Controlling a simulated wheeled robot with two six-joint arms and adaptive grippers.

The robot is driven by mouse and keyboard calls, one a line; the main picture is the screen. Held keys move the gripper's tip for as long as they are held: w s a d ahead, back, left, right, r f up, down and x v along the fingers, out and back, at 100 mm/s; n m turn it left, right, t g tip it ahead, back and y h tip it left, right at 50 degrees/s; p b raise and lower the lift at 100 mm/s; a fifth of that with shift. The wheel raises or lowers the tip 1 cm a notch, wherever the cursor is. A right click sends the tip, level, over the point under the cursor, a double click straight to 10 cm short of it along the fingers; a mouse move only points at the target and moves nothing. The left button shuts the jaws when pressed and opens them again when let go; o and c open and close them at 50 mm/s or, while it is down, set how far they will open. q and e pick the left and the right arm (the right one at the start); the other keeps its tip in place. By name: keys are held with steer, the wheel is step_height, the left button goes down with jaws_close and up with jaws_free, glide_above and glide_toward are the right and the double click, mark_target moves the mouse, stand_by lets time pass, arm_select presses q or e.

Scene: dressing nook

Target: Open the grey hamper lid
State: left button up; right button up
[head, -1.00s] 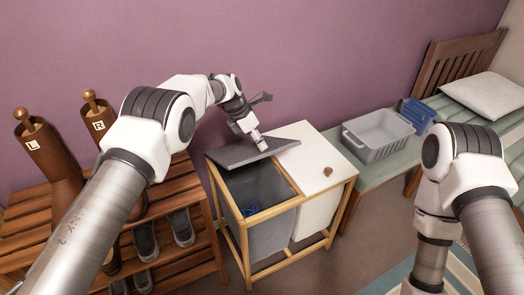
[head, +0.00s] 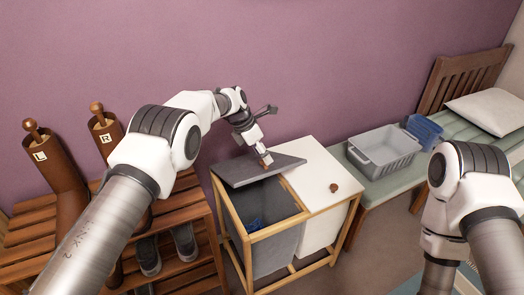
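The hamper has a wooden frame (head: 238,225) with two bins. Its grey lid (head: 238,172) is tilted up at the back of the left bin, and the open grey bin (head: 268,203) shows below it with something blue inside. My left gripper (head: 264,155) reaches down from behind to the lid's small brown knob (head: 267,160) and appears closed around it; the fingertips are small and partly hidden. The white lid (head: 318,175) beside it lies flat and shut, with its own brown knob (head: 333,187). My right gripper is out of view.
A wooden shoe rack (head: 190,205) with shoes and tall boots (head: 60,170) stands left of the hamper. A bench (head: 385,185) on the right holds a grey basket (head: 383,150), a blue basket (head: 425,128) and a pillow (head: 490,108). The purple wall is close behind.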

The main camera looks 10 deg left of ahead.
arm_select(q)
steer(key=v, duration=1.2)
